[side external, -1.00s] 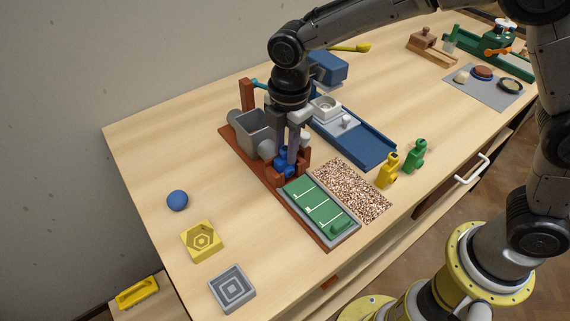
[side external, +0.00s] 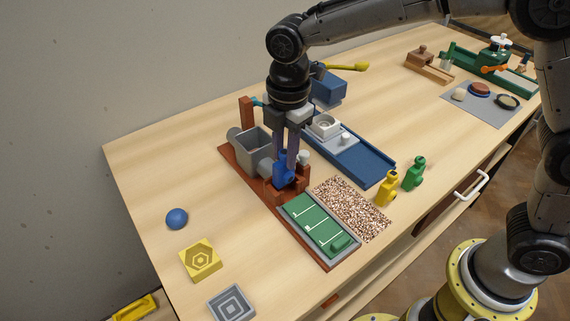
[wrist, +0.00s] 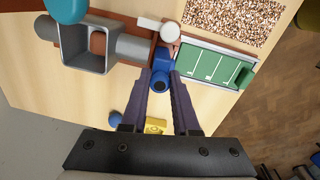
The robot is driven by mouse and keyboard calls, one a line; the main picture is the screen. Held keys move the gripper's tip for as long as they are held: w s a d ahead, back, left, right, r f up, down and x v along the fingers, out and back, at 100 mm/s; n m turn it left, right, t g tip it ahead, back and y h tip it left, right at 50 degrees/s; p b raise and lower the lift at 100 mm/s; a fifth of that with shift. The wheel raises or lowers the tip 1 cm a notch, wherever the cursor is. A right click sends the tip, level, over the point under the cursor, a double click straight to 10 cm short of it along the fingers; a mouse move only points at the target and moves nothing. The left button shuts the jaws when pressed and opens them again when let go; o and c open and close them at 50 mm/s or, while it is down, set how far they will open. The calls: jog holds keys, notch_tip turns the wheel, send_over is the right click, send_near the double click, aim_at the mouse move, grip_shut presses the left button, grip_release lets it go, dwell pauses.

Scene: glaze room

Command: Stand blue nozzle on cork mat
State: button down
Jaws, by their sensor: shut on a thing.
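The blue nozzle (side external: 284,170) is between the fingers of my gripper (side external: 287,158), which is shut on it. It looks roughly upright, above the reddish-brown stand at the end of the grey pipe. The wrist view also shows the nozzle (wrist: 161,76) between the fingertips of my gripper (wrist: 161,84). The fingers hide part of it, and its clearance from the stand is hard to tell. The speckled cork mat (side external: 350,207) lies flat and bare on the table, to the right of the stand; it also shows in the wrist view (wrist: 232,20).
A grey hopper (side external: 253,143) rises left of my gripper. A yellow nozzle-like piece (side external: 387,190) and a green one (side external: 414,174) stand just past the mat. A blue slide (side external: 362,162) lies behind it.

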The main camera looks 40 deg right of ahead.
notch_tip(320, 180, up, 5)
jog(key=shift+w+f, duration=0.1)
jog(key=shift+r, duration=0.35)
jog(key=s+d+r, duration=0.1)
jog(key=s+d, duration=0.6)
jog(key=s, duration=0.6)
jog(key=s+d+r, duration=0.1)
jog(key=s+d, duration=0.7)
jog(key=s, duration=0.6)
jog(key=shift+m+g, duration=0.3)
jog(key=shift+m, duration=0.1)
jog(key=shift+w+a+f, duration=0.8)
jog(key=shift+w+f, duration=1.25)
jog(key=shift+w, duration=0.05)
jog(key=shift+w+a+f, duration=0.85)
jog(key=shift+w+f, duration=1.15)
jog(key=shift+w, duration=0.05)
jog(key=shift+w+a+f, duration=0.8)
jog(key=shift+w+f, duration=1.25)
jog(key=shift+w, duration=0.05)
jog(key=shift+f, duration=0.1)
jog(key=c, duration=0.7)
grip_release()
